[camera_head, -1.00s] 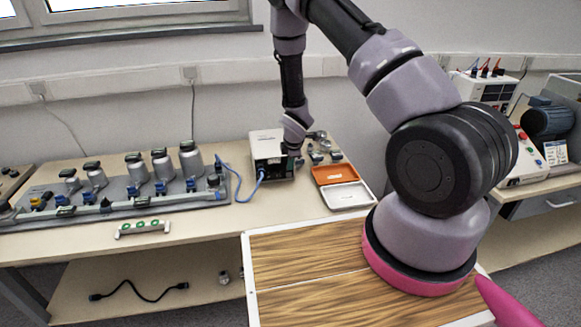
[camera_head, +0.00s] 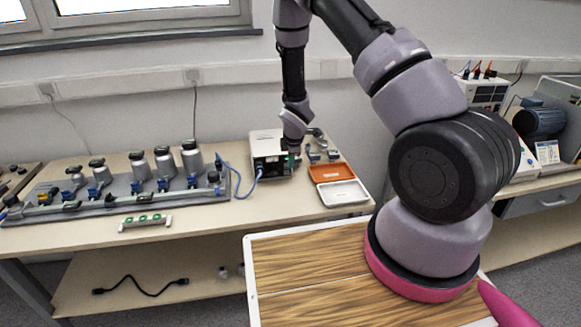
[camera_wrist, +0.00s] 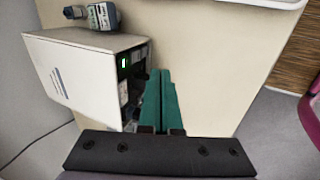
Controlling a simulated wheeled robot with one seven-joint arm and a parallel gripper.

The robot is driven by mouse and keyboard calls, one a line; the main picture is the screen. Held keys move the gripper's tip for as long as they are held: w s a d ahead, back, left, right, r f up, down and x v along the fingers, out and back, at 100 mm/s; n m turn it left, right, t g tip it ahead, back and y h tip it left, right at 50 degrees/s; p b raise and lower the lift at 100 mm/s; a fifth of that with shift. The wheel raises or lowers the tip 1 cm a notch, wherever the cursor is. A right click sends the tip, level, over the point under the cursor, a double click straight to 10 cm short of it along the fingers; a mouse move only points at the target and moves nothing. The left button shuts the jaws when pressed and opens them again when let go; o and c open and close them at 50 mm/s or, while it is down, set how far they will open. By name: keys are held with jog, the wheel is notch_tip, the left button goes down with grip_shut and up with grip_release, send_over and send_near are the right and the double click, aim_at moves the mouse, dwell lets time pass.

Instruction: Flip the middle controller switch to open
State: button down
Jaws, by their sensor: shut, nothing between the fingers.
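A white box-shaped unit (camera_head: 265,143), which appears to be the controller, stands on the bench against the wall. In the wrist view the unit (camera_wrist: 85,72) is at left, its dark front panel (camera_wrist: 126,70) seen at a steep angle with a small green light. My gripper (camera_wrist: 160,72) has its teal fingers together and empty, close beside the panel. I cannot tell whether they touch it. The switches and their positions cannot be made out, partly hidden by the fingers and the angle.
A blue cable (camera_head: 240,183) runs from the unit to a rig of several grey cylinders (camera_head: 140,165) at left. An orange tray (camera_head: 330,172) and a white tray (camera_head: 343,192) lie at right. A strip with green parts (camera_head: 145,222) lies near the bench's front edge.

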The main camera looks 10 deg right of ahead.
jog(key=v, duration=0.7)
jog(key=shift+w, duration=0.15)
